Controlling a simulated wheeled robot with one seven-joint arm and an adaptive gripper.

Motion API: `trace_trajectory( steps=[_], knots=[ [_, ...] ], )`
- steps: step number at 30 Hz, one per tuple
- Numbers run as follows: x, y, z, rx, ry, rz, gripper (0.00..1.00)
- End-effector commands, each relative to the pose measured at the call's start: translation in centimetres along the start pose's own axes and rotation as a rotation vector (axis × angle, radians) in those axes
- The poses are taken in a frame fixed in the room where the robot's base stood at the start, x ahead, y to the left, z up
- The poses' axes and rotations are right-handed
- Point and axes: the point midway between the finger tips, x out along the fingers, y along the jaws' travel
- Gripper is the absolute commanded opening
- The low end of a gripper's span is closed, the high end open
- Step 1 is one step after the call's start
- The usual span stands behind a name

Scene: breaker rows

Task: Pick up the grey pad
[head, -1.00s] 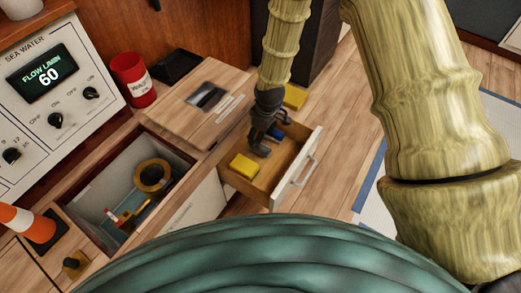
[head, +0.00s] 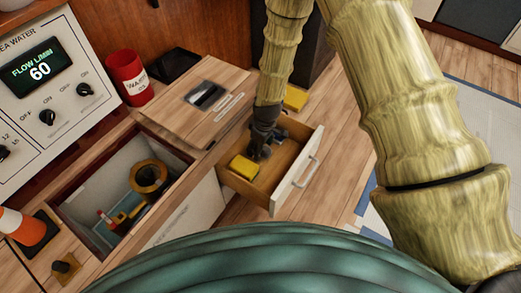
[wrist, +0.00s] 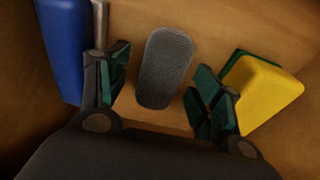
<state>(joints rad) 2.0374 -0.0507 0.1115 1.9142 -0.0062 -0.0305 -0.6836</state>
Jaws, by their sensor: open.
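The grey pad (wrist: 165,68) is a small rounded oblong with a rough dark surface. In the wrist view it lies on the wooden drawer floor (wrist: 225,25), between my two fingers. My gripper (wrist: 164,98) is open, one finger on each side of the pad, with a gap on both sides and nothing held. In the head view my gripper (head: 257,157) reaches down into the open drawer (head: 292,180) and hides the pad there.
A yellow sponge with a green layer (wrist: 262,92) lies close beside the right finger. A blue object (wrist: 65,45) stands by the left finger. The drawer walls surround the gripper. An open bin (head: 85,200) with a tape roll (head: 149,177) is to the left.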

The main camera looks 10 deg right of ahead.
Motion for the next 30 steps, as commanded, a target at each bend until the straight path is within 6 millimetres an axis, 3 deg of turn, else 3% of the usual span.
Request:
trace_trajectory(
  steps=[2, 10, 20, 25, 30],
  knots=[
    [0.0, 0.0, 0.0, 0.000, 0.000, 0.000, 0.63],
    [0.0, 0.0, 0.0, 0.000, 0.000, 0.000, 0.16],
    [-0.3, 0.0, 0.0, 0.000, 0.000, 0.000, 0.16],
    [-1.6, 0.0, -0.2, 0.000, 0.001, 0.000, 0.16],
    [-1.8, 0.0, 2.3, 0.002, -0.002, -0.002, 0.16]
  ],
)
